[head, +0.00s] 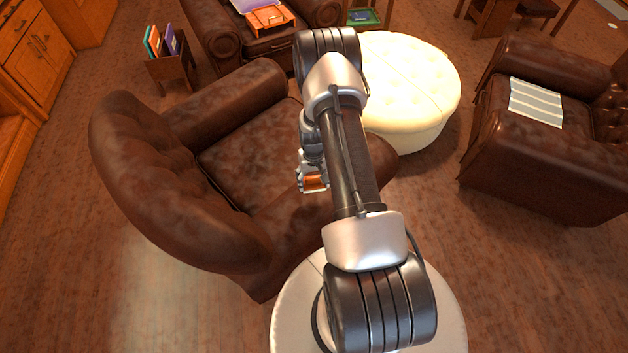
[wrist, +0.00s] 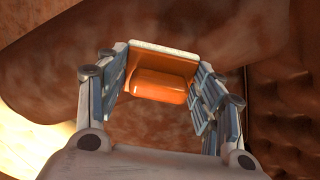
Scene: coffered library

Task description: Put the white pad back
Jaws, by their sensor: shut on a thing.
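My gripper (head: 313,178) hangs over the seat of the near brown armchair, below my forearm. In the wrist view my gripper (wrist: 162,78) is shut on the white pad (wrist: 164,48), which shows as a pale strip along the far edge of an orange block with a rounded orange grip. The fingers press on the two sides of the orange part. In the head view the orange part (head: 315,184) shows small between the fingers. The pad is clear of the leather in the head view, though its exact height is hard to tell.
The near brown armchair (head: 150,180) surrounds my gripper. A cream round ottoman (head: 420,85) stands behind my arm. Another armchair (head: 540,170) carries a striped cloth (head: 536,102). At the back are an orange tray (head: 268,18) on a sofa and a small book rack (head: 172,72). Wooden floor lies open at lower left.

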